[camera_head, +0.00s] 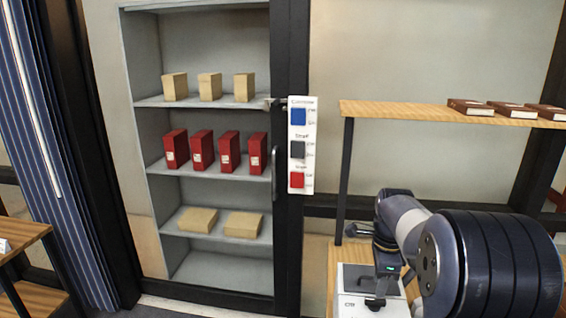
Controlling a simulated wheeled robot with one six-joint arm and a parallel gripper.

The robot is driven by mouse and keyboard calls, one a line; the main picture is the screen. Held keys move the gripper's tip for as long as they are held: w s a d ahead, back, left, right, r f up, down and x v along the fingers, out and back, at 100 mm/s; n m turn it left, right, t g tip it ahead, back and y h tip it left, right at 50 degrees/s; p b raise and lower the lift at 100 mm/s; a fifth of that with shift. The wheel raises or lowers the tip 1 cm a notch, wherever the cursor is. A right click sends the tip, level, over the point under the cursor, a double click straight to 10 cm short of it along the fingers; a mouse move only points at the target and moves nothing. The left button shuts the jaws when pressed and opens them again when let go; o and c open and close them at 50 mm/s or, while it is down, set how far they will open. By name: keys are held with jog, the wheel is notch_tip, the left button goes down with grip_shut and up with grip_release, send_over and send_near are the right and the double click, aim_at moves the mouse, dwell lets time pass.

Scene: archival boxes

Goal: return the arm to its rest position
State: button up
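My arm enters at the lower right, with a large dark ribbed joint in front and a grey link leading back to a dark wrist. My gripper (376,290) is at the end of that wrist, low in the picture, over or in front of a white box-like unit (350,302) with dark lettering. Its fingers are small and dark, and I cannot tell if they are open or shut. I see nothing clearly held. Whether the gripper touches the white unit is unclear.
A grey cabinet (158,190) at left holds beige boxes (209,87), red boxes (202,150) and flat beige boxes (243,225). A colour-coded sign (299,145) hangs beside it. A wooden shelf (400,112) at right carries dark red books (512,110). A wooden table (22,236) stands far left.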

aim_at(376, 300)
notch_tip(376, 300, down, 5)
jog(key=shift+f, duration=0.15)
dwell(0.4)
notch_tip(376, 300, up, 11)
notch_tip(376, 300, down, 10)
jog(key=shift+f, duration=0.55)
jog(key=n, duration=0.9)
jog(key=shift+r, duration=0.2)
